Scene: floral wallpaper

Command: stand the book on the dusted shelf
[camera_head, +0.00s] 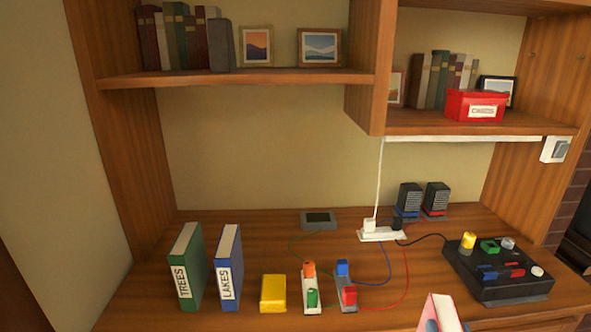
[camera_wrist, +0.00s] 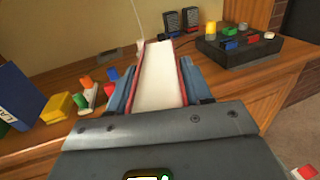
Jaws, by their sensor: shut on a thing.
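My gripper (camera_wrist: 158,84) is shut on a book (camera_wrist: 158,62) with a red cover, its white page edge facing the wrist camera between the two blue-grey fingers. In the head view the top of the same book (camera_head: 440,312) shows at the bottom edge, in front of the desk; its lower part is out of frame. The left shelf (camera_head: 240,78) holds a row of books with a grey bookend at their right, then two framed pictures. The right shelf (camera_head: 480,124) holds books, frames and a red box (camera_head: 476,106). I cannot tell which shelf is dusted.
On the desk (camera_head: 250,232) stand a green TREES binder (camera_head: 188,266), a blue LAKES binder (camera_head: 228,268), a yellow block (camera_head: 273,293), switch strips, a power strip (camera_head: 381,234), two speakers and a black control box (camera_head: 498,270). A divider (camera_head: 370,70) separates the shelves.

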